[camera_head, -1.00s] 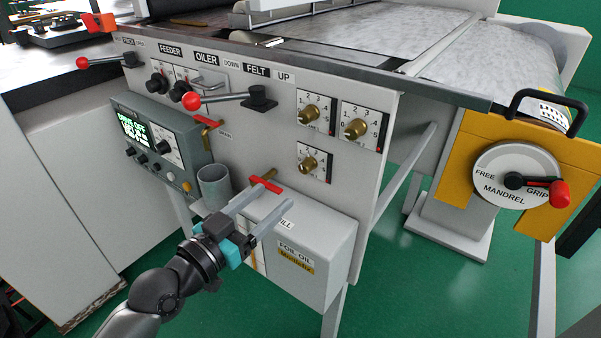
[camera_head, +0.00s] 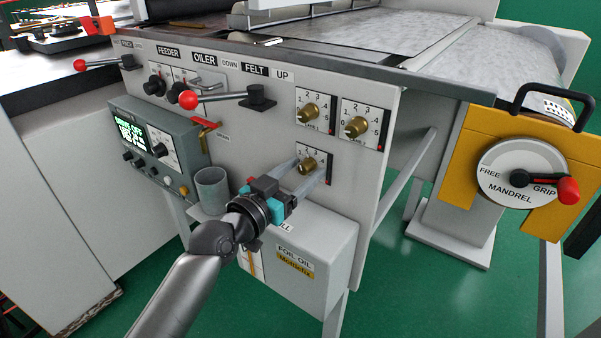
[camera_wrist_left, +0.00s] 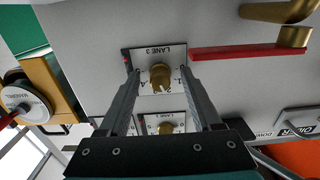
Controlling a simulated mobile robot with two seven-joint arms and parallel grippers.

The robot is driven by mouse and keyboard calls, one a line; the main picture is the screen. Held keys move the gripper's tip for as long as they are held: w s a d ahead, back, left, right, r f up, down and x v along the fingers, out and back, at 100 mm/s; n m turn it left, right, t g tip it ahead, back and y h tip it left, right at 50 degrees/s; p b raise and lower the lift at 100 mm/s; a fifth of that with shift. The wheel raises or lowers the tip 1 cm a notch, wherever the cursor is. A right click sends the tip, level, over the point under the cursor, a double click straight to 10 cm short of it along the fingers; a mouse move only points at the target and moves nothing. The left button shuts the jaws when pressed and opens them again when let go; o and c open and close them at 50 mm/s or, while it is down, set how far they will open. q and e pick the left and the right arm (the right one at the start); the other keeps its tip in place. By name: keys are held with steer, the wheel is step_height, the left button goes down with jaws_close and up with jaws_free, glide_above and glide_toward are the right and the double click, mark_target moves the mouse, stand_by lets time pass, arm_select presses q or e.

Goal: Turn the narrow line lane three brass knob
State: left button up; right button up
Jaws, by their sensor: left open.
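The lane three brass knob (camera_head: 308,165) sits on a white dial plate with numbers, the lower one of three such knobs on the grey panel. In the left wrist view the knob (camera_wrist_left: 159,77) is under the label LANE 3, which appears upside down. My left gripper (camera_head: 309,172) is open, its two fingers reaching toward the dial with one on each side of the knob. In the left wrist view a gap shows between the knob and each finger. Whether the fingertips touch the plate I cannot tell. My right gripper is not in view.
Two more brass knobs, left (camera_head: 310,112) and right (camera_head: 356,125), sit just above. A red-handled lever (camera_wrist_left: 250,51) is close beside the dial in the wrist view.

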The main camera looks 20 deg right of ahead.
arm_select(q)
jaws_close()
stand_by(0.4)
